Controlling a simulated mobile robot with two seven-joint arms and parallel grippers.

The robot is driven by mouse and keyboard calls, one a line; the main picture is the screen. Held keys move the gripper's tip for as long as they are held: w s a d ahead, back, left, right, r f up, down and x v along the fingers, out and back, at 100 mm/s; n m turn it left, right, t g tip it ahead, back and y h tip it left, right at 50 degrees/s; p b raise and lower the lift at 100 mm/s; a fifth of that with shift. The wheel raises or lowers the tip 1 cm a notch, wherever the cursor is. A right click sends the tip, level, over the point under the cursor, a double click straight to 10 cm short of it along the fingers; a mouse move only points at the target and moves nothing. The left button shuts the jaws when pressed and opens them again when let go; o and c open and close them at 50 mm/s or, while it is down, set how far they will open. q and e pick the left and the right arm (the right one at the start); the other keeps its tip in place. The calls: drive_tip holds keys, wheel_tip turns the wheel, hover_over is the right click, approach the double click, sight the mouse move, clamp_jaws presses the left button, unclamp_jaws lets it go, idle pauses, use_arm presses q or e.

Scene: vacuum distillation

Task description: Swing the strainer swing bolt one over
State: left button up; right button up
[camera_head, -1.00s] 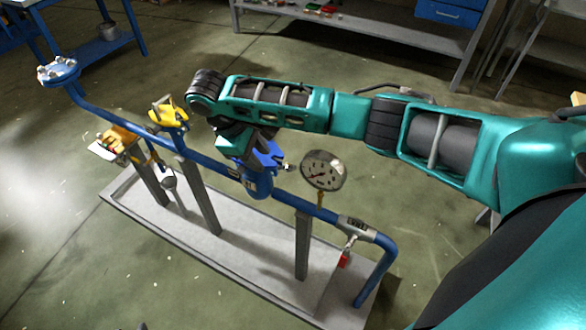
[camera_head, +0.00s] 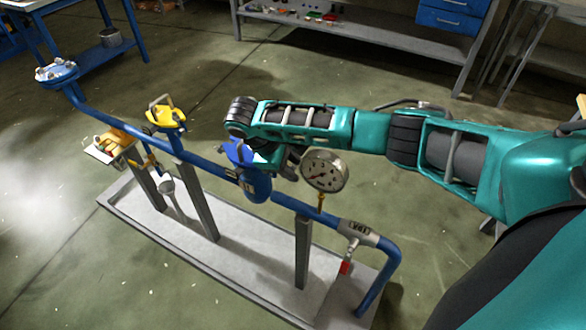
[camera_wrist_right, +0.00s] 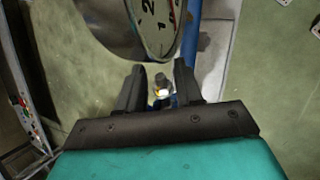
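The blue strainer (camera_head: 257,187) sits in the blue pipe line, its blue top (camera_head: 238,152) partly behind my right arm. In the head view my right gripper (camera_head: 290,163) is beside the strainer top, close to the gauge; its fingertips are largely hidden. In the right wrist view the gripper (camera_wrist_right: 160,88) is open, fingers apart. A small dark piece with a bright part (camera_wrist_right: 161,90), which looks like a swing bolt, shows between the fingers with gaps on both sides. I cannot tell how far below the fingertips it is. My left gripper is out of view.
The round pressure gauge (camera_head: 325,171) stands right beside my right gripper and looms large in the right wrist view (camera_wrist_right: 155,25). A yellow-handled valve (camera_head: 166,114) is on the pipe at left. A red-handled valve (camera_head: 345,267) hangs at right. The grey base tray (camera_head: 255,270) lies below.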

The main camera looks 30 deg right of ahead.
drive_tip(key=shift+d+f, duration=0.2)
drive_tip(key=shift+f, duration=0.15)
drive_tip(key=shift+c, duration=0.3)
clamp_jaws()
drive_tip(key=shift+w+a+r+g+p, duration=0.1)
drive_tip(key=shift+a+r+g+p, duration=0.05)
drive_tip(key=shift+r+g+p, duration=0.2)
drive_tip(key=shift+w+a+g+h, duration=0.1)
drive_tip(key=shift+w+g+h, duration=0.1)
drive_tip(key=shift+g+h, duration=0.25)
drive_tip(key=shift+w+r+h, duration=0.1)
drive_tip(key=shift+r+h, duration=0.1)
drive_tip(key=shift+h, duration=0.05)
drive_tip(key=shift+g, duration=0.3)
drive_tip(key=shift+n, duration=0.3)
drive_tip(key=shift+o, duration=0.3)
unclamp_jaws()
